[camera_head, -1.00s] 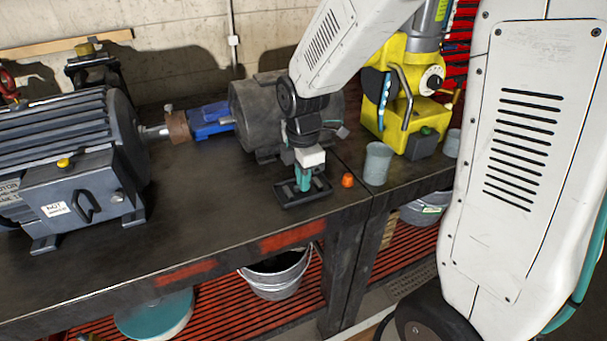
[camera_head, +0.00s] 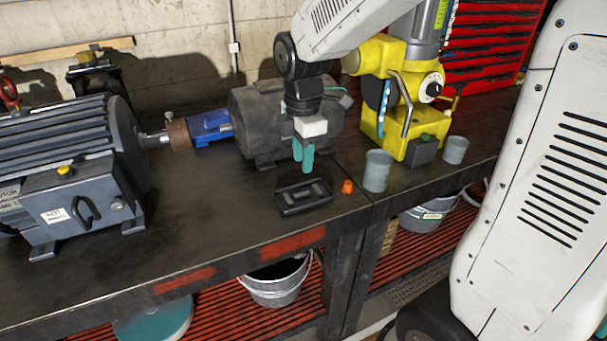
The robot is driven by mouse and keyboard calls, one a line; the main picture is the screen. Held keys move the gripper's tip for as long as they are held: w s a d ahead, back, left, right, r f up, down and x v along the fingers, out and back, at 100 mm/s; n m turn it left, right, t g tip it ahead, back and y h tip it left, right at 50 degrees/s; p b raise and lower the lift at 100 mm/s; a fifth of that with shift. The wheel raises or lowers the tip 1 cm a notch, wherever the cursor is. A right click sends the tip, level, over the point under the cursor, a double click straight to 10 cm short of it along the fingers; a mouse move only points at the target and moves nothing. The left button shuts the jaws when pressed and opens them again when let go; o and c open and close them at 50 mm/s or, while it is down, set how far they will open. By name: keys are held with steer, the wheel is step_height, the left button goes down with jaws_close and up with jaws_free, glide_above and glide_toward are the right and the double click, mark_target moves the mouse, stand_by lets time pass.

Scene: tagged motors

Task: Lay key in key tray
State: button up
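The key tray (camera_head: 289,209) is a small black rectangular tray on the dark workbench near its front edge. Dark grey raised shapes show inside it, but I cannot make out a key for certain among them. My gripper (camera_head: 303,165) hangs above and behind the tray, pointing down, clear of it. Its two teal fingers show at different heights and look apart. No object shows between them.
A small orange piece (camera_head: 347,187) lies right of the tray. Grey cups (camera_head: 377,171) (camera_head: 455,151) and a yellow machine (camera_head: 390,128) stand farther right. A dark motor (camera_head: 258,125) is behind my gripper; a large motor (camera_head: 75,160) stands left. The bench left of the tray is clear.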

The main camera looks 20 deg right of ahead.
step_height(320, 180, up, 5)
steer(key=s+d+r+m, duration=0.1)
steer(key=s+m, duration=0.8)
steer(key=s, duration=0.2)
steer(key=s+d+r+m+t, duration=0.1)
steer(key=s+d+m, duration=0.1)
steer(key=s+m, duration=0.7)
steer(key=shift+s+d, duration=0.15)
steer(key=shift+s, duration=0.85)
steer(key=shift+r, duration=0.1)
